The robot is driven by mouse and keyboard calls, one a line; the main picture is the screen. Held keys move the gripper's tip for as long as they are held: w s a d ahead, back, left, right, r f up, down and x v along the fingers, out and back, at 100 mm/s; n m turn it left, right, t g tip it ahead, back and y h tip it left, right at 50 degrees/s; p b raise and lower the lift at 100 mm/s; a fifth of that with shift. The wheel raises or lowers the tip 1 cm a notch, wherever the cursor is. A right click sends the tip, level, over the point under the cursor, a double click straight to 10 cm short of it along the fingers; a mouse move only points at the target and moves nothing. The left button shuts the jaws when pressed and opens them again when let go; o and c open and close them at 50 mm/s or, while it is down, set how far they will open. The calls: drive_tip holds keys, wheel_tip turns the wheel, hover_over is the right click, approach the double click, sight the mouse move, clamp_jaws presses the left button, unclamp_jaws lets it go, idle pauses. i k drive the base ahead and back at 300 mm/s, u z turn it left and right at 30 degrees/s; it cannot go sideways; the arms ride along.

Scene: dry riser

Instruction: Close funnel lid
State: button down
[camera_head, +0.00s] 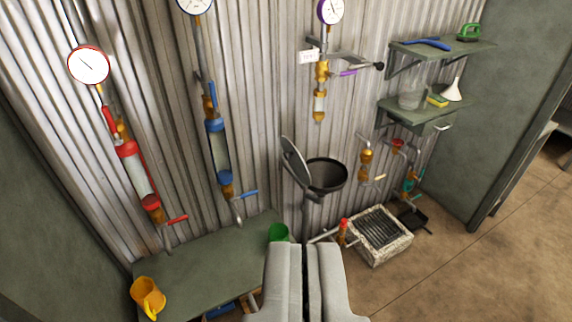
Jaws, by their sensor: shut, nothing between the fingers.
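The black funnel (326,175) stands on a grey post near the corrugated wall, in the middle of the view. Its round grey lid (295,161) is tilted up on the funnel's left side, so the funnel mouth is open. My gripper (304,246) is at the bottom centre, its two grey fingers shut with nothing between them. It appears below the funnel in the picture and apart from it and the lid.
A green bench (210,262) with a yellow jug (148,297) and a green cup (278,233) is at left. A grated drain box (379,235) sits on the floor at right. Gauges and pipes line the wall; shelves (440,55) hang at upper right.

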sight(291, 163)
drive_tip(key=u, duration=0.1)
drive_tip(key=i, duration=1)
drive_tip(key=z, duration=0.1)
